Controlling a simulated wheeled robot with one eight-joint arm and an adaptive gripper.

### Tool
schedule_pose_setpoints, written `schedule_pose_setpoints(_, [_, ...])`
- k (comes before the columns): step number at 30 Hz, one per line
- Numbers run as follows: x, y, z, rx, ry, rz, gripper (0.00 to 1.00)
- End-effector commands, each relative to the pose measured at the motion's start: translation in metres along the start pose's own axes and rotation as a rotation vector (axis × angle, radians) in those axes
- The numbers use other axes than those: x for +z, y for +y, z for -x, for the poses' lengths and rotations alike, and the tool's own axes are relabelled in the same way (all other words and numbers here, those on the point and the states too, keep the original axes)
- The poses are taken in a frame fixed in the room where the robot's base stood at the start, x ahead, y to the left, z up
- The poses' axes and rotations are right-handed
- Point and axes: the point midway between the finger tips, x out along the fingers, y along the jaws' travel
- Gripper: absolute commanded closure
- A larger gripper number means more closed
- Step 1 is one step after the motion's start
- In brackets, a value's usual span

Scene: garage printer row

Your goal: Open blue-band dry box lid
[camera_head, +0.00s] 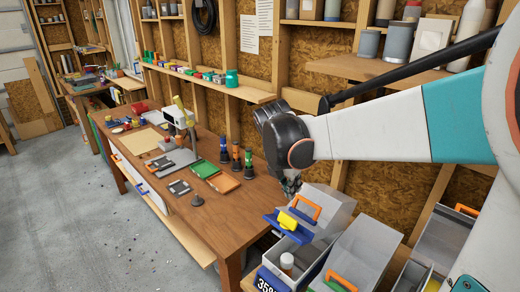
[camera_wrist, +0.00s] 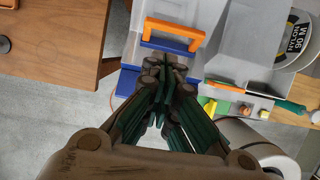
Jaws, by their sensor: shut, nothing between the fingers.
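The blue-band dry box (camera_head: 272,279) stands at the bottom centre of the head view, with a "35%" label on its front. Its grey lid (camera_head: 326,206) appears raised and tilted, with an orange handle (camera_head: 304,208) and a yellow latch (camera_head: 288,221) on the blue edge. A white bottle (camera_head: 286,262) shows inside the box. In the wrist view the orange handle (camera_wrist: 173,33) lies just beyond my fingertips, above a blue strip (camera_wrist: 160,47). My gripper (camera_wrist: 166,66) is shut and empty; it also shows just above the lid in the head view (camera_head: 291,187). Whether it touches the lid is unclear.
Another grey-lidded box (camera_head: 365,250) stands close on the right, with more boxes (camera_head: 448,240) beyond. A wooden workbench (camera_head: 225,215) with tools lies to the left. A spool (camera_wrist: 299,42) is at the right of the wrist view.

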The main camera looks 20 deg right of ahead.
Motion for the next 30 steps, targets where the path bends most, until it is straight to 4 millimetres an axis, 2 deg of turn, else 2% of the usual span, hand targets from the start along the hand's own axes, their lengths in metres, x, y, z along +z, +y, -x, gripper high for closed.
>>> schedule_pose_setpoints(9, [0.000,0.001,-0.054,0.000,0.001,-0.004,1.00])
schedule_pose_setpoints(15, [0.000,0.001,-0.081,0.000,0.001,-0.004,1.00])
schedule_pose_setpoints(21, [0.000,0.001,-0.092,0.001,0.001,-0.004,1.00])
schedule_pose_setpoints(30, [0.000,0.001,-0.093,0.001,0.001,-0.004,1.00])
